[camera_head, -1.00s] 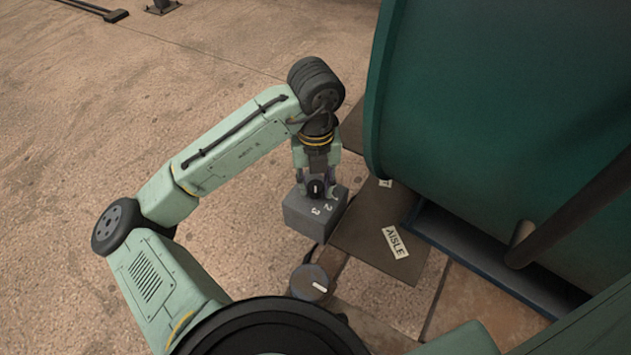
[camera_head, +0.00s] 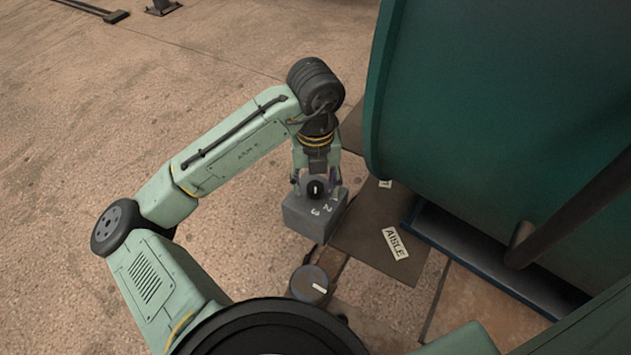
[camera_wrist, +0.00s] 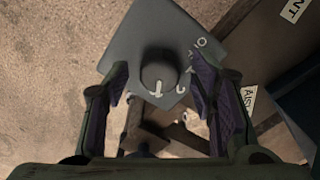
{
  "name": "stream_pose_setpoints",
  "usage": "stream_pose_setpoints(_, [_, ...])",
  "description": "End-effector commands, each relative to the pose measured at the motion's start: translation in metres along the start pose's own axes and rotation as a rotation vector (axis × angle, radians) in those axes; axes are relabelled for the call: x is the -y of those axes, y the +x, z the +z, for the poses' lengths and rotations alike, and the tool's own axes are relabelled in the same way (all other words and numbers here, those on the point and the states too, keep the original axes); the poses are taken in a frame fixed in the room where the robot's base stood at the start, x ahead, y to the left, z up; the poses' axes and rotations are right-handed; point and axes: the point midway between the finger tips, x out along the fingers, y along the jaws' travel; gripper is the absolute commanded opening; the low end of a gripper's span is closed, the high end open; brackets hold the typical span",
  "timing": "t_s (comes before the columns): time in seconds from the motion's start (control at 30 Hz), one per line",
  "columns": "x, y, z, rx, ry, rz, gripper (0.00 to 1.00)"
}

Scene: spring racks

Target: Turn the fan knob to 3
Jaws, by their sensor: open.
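A grey box (camera_head: 312,218) carries a round dark knob (camera_head: 316,188) with a white pointer mark. Numerals 1, 2 and 3 run along the box face beside the knob. In the wrist view the knob (camera_wrist: 158,72) sits on the box (camera_wrist: 150,30), and its white mark lies at the lower edge of the knob, left of the 3. I cannot tell exactly which numeral it lines up with. My gripper (camera_head: 317,184) is over the box. In the wrist view my gripper (camera_wrist: 158,88) is open, with one finger on each side of the knob and a gap to it.
A second dark round knob (camera_head: 311,284) with a white mark stands nearer me. A dark board with an AISLE label (camera_head: 396,242) lies right of the box. A large green drum (camera_head: 490,100) on a blue base fills the right. Bare floor lies to the left.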

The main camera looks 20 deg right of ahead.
Motion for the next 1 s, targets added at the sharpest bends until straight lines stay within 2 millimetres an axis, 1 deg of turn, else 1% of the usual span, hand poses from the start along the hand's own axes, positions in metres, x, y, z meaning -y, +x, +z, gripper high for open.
stream_pose_setpoints(0.07, [0.0, -0.005, 0.001, 0.002, 0.0, 0.001, 0.51])
stream_pose_setpoints(0.17, [-0.001, -0.019, 0.001, 0.005, 0.0, 0.002, 0.51])
stream_pose_setpoints(0.4, [0.0, -0.071, 0.001, 0.006, 0.0, 0.003, 0.51])
stream_pose_setpoints(0.5, [0.0, -0.09, 0.001, 0.004, -0.001, 0.003, 0.51])
stream_pose_setpoints(0.6, [0.0, -0.105, 0.001, 0.004, -0.001, 0.003, 0.51])
stream_pose_setpoints(0.77, [0.0, -0.118, 0.0, 0.002, 0.0, 0.001, 0.51])
stream_pose_setpoints(1.0, [0.0, -0.12, 0.0, 0.0, 0.001, 0.0, 0.51])
